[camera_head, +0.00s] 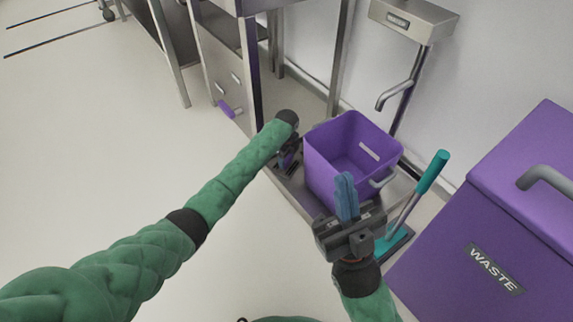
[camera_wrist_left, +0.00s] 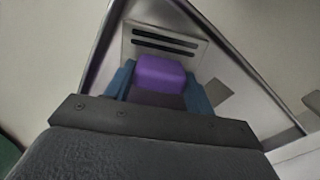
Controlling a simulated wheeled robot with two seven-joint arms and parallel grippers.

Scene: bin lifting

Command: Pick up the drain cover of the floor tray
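The floor tray (camera_head: 287,184) is a low metal tray under the purple bin. In the left wrist view the drain cover (camera_wrist_left: 193,46) is a pale metal plate with two dark slots, with a purple handle block (camera_wrist_left: 160,73) in front of it. My left gripper (camera_head: 287,160) is low over the tray, left of the bin. In the left wrist view its blue fingers (camera_wrist_left: 160,85) stand on both sides of the purple block, with no clear gap. My right gripper (camera_head: 347,195) points up in front of the bin, its blue fingers together and empty.
The purple bin (camera_head: 325,170) stands close right of my left gripper. A teal-handled tool (camera_head: 432,172) leans beside it, and a purple waste container (camera_head: 470,225) is at the right. Metal table legs (camera_head: 252,75) rise behind. The floor (camera_head: 100,130) at left is clear.

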